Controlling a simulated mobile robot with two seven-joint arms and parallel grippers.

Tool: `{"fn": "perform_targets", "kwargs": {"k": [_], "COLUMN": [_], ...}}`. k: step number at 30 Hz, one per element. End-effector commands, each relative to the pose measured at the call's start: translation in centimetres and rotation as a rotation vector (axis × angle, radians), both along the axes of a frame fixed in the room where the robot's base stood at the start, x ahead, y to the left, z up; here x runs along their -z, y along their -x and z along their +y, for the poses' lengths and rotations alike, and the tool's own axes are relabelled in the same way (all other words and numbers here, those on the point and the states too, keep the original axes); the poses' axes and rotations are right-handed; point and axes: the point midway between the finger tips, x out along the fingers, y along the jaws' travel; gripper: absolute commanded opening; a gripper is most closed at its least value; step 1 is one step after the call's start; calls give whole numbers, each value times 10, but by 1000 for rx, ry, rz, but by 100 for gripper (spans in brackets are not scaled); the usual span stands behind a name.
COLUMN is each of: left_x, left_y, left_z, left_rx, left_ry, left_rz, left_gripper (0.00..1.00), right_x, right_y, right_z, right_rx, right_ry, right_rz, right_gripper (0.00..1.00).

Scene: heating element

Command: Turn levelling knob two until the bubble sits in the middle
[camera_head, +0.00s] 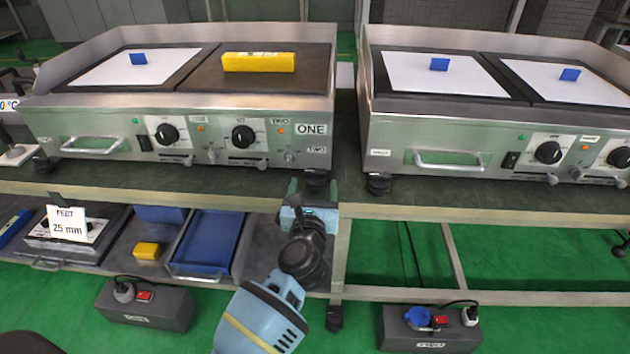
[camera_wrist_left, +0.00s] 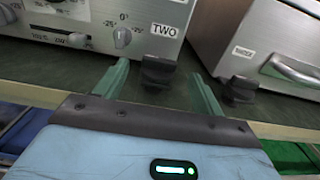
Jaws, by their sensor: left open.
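Levelling knob two (camera_head: 317,181) is the dark foot under the right front corner of the left griddle (camera_head: 75,115), below the label TWO (camera_head: 317,150). In the left wrist view the knob (camera_wrist_left: 158,72) stands between my fingers, with a gap on both sides. My left gripper (camera_head: 311,192) is open in front of it, and its fingers (camera_wrist_left: 160,76) point toward the griddle. A yellow spirit level (camera_head: 258,62) lies on the griddle's dark right plate. Its bubble is too small to make out. My right gripper is not in view.
A second griddle (camera_head: 385,130) stands to the right, with its own dark foot (camera_head: 379,184) near the table edge (camera_head: 480,212). A lower shelf holds a blue tray (camera_head: 212,245) and a yellow block (camera_head: 147,251). Power boxes (camera_head: 150,305) stand on the green floor.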

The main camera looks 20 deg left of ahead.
Motion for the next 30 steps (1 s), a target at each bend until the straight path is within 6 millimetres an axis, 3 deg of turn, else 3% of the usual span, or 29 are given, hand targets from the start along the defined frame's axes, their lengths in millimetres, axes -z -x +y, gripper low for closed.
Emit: {"fn": "perform_targets", "kwargs": {"k": [9,19,30], "left_x": [1,0,0], "left_y": [-30,-32,-32], "left_z": [9,10,9], "left_rx": [0,0,0], "left_ry": [-1,0,-1], "left_rz": [0,0,0], "left_gripper": [69,69,24], "right_x": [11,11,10], "right_y": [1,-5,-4], "right_z": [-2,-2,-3], "right_rx": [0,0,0], "right_ry": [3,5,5], "right_rz": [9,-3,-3], "right_gripper": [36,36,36]}}
